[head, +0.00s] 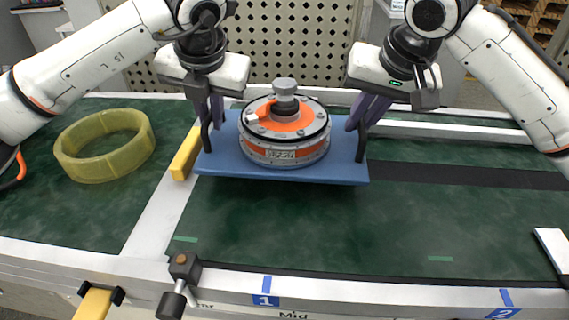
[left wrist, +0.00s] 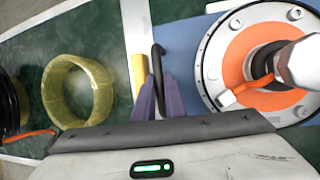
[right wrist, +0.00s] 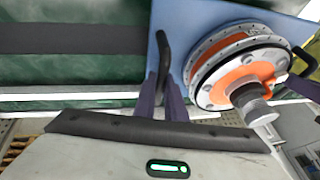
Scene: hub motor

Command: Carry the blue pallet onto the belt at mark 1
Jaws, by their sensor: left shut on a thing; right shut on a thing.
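The blue pallet (head: 222,165) carries an orange and grey hub motor (head: 285,130) and is held above the green belt (head: 300,225). My left gripper (head: 208,125) is shut on the black handle at the pallet's left end; this handle (left wrist: 157,65) also shows in the left wrist view. My right gripper (head: 362,125) is shut on the black handle at the right end, and that handle (right wrist: 163,50) shows in the right wrist view. The blue mark 1 label (head: 265,300) is on the front rail, below and slightly left of the pallet.
A yellow ring (head: 105,145) lies on the green surface to the left. A yellow bar (head: 186,153) stands left of the pallet. A black clamp (head: 182,280) sits on the front rail. A mark 2 label (head: 502,313) is at the right. The belt right of the pallet is clear.

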